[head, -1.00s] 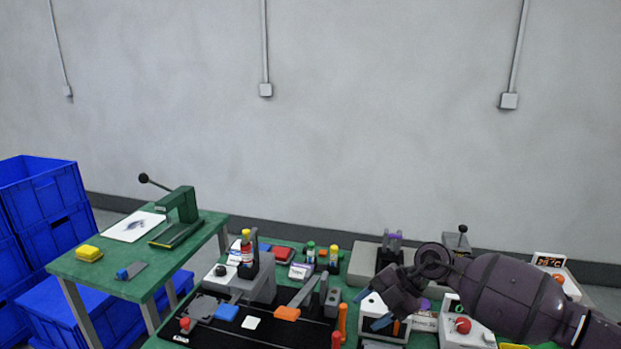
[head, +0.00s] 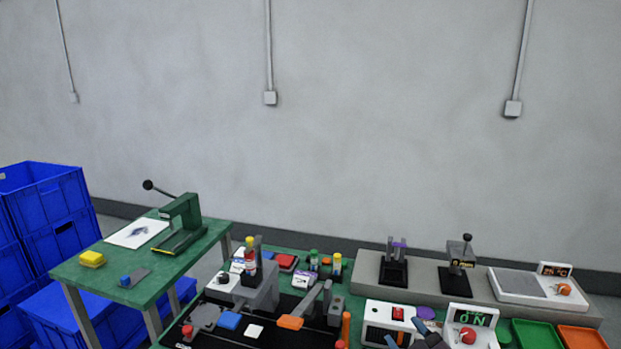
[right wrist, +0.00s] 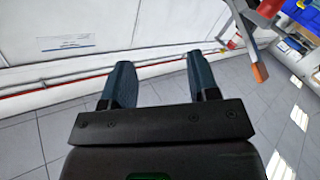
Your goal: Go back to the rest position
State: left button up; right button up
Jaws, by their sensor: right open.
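My right gripper (head: 406,342) shows only at the bottom edge of the head view, in front of the white device with a red switch. In the right wrist view its two blue fingers (right wrist: 160,85) stand apart with nothing between them, over grey floor tiles and a pale wall. My left gripper is in neither view now. Most of my right arm is out of the head view.
A green workbench holds a black mat (head: 260,337), small bottles and devices. Behind it a grey shelf (head: 425,290) carries fixtures. Green (head: 536,335) and orange (head: 582,338) trays lie at the right. A green side table (head: 140,290) and blue crates (head: 45,215) stand left.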

jog(key=s+d+f+m+g+h, duration=0.1)
jog(key=s+d+f+m, duration=0.1)
jog(key=s+f, duration=0.1)
jog(key=s+d+f+m+h, duration=0.1)
jog(key=s+d+f+m, duration=0.1)
jog(key=s+f, duration=0.2)
jog(key=s+d+f+m+g+h, duration=0.1)
jog(key=s+d+f+m, duration=0.1)
jog(key=s+f, duration=0.1)
jog(key=shift+s+f+g+h, duration=0.3)
jog(key=shift+s+f+h, duration=0.1)
jog(key=shift+s, duration=0.25)
jog(key=s+d+f+m+g+h, duration=0.1)
jog(key=s+d+f+m+g, duration=0.1)
jog(key=s+f, duration=0.5)
jog(key=s+d, duration=0.1)
jog(key=s, duration=0.4)
jog(key=shift+s+f+g+h, duration=0.2)
jog(key=shift+f+g+h, duration=0.1)
jog(key=shift+f, duration=0.1)
jog(key=shift+a, duration=0.1)
